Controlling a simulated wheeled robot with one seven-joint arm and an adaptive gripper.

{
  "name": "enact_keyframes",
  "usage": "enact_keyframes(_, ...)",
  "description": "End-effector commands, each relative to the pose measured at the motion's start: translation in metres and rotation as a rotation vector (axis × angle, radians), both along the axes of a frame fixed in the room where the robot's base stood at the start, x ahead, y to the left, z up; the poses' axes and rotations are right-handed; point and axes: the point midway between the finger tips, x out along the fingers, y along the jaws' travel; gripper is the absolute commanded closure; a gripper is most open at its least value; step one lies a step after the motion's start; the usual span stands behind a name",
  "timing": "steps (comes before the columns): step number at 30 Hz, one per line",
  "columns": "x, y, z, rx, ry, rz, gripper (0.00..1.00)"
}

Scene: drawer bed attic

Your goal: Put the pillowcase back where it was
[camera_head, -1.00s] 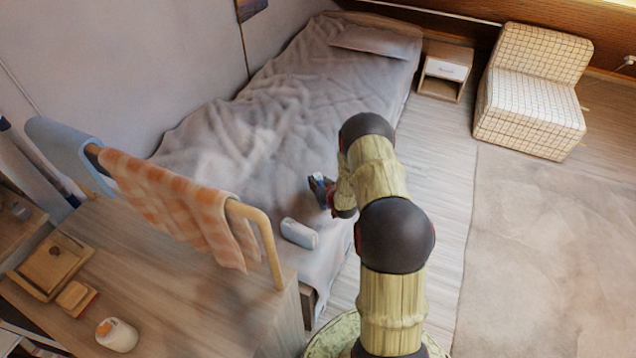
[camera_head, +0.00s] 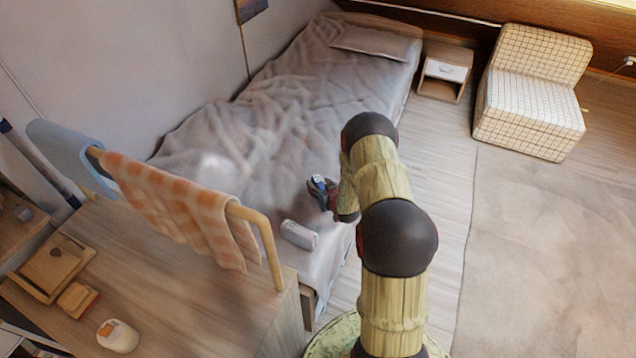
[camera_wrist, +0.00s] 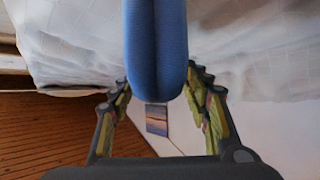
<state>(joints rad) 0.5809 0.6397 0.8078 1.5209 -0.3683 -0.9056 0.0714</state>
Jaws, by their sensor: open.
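My gripper (camera_head: 321,188) is open above the near end of the bed, left of my arm. In the wrist view a blue, soft-looking folded form (camera_wrist: 156,45) with a rounded end extends between the open fingers (camera_wrist: 160,98). I cannot tell whether they touch it. A pale grey, rounded bundle (camera_head: 299,234) lies on the bed's near end, just below my gripper. A light blue cloth (camera_head: 62,148) and an orange checked cloth (camera_head: 170,195) hang on a wooden rail at left. I cannot tell for certain which of these is the pillowcase.
The bed (camera_head: 285,110) has a crumpled grey blanket and a pillow (camera_head: 375,42) at its far end. Open floor (camera_head: 440,190) lies right of the bed.

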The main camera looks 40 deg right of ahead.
Motion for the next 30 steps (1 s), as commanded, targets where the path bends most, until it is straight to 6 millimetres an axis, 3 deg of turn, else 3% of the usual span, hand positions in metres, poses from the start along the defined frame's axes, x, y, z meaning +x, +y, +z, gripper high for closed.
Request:
enact_keyframes(9, -0.057, 0.014, 0.036, 0.0, -0.001, -0.002, 0.52)
enact_keyframes(15, -0.079, 0.02, 0.047, -0.001, -0.001, 0.0, 0.52)
enact_keyframes(30, -0.085, 0.022, 0.049, -0.001, -0.002, 0.0, 0.52)
